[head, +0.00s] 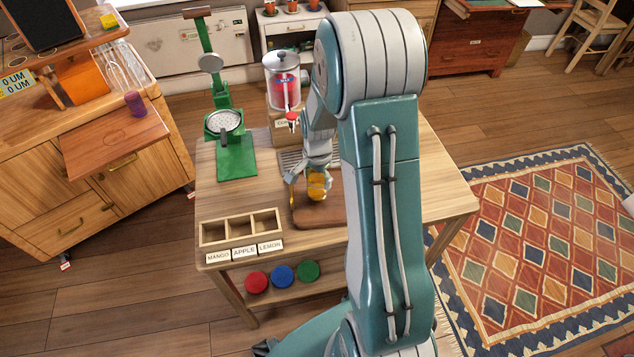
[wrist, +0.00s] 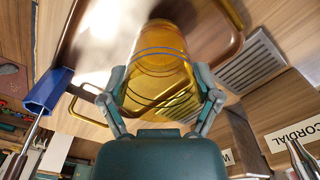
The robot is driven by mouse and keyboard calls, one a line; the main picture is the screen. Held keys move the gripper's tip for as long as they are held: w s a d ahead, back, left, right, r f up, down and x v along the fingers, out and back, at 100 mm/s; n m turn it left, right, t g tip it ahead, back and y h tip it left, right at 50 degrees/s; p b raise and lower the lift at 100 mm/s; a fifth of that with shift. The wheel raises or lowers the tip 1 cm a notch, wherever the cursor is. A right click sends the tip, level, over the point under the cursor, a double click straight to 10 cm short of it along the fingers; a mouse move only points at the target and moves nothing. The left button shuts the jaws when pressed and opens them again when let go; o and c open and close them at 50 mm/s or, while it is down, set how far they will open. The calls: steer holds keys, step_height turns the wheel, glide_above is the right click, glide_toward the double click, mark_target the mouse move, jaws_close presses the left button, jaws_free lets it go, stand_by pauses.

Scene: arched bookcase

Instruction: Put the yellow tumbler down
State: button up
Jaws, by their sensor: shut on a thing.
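The yellow tumbler (head: 317,187) is a see-through amber cup. My gripper (head: 314,176) is shut on it, with one finger on each side of its wall in the wrist view, where the tumbler (wrist: 158,52) fills the upper middle. A brown tray (head: 322,213) with brass handles lies on the wooden table below the tumbler. I cannot tell whether the tumbler's base touches the tray. My arm hides the tray's right part in the head view.
A wooden box (head: 240,228) with labels MANGO, APPLE, LEMON is at the front left. A metal grate (wrist: 252,62) lies beside the tray. A purple cup (head: 134,103) stands on the left cabinet's flap.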

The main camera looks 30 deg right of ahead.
steer(key=shift+f, duration=1)
steer(key=o, duration=1.1)
step_height(320, 180, up, 11)
steer(key=s+a+r+n+t, duration=0.1)
steer(key=s+a+r+n, duration=0.25)
steer(key=r, duration=0.35)
steer(key=s+a+r+n+t, duration=0.25)
steer(key=s+a+r, duration=0.2)
steer(key=r, duration=0.25)
steer(key=s+a+r+n, duration=0.1)
steer(key=s+n, duration=0.1)
steer(key=s, duration=0.1)
steer(key=s+a+r+n+t, duration=0.1)
steer(key=s+a+n, duration=0.1)
steer(key=s+n, duration=0.1)
steer(key=s+a+r+n+t, duration=0.1)
steer(key=s+r+n, duration=0.1)
steer(key=s, duration=0.3)
steer(key=shift+s+a+n, duration=0.1)
steer(key=shift+a+n, duration=0.2)
steer(key=shift+a, duration=0.1)
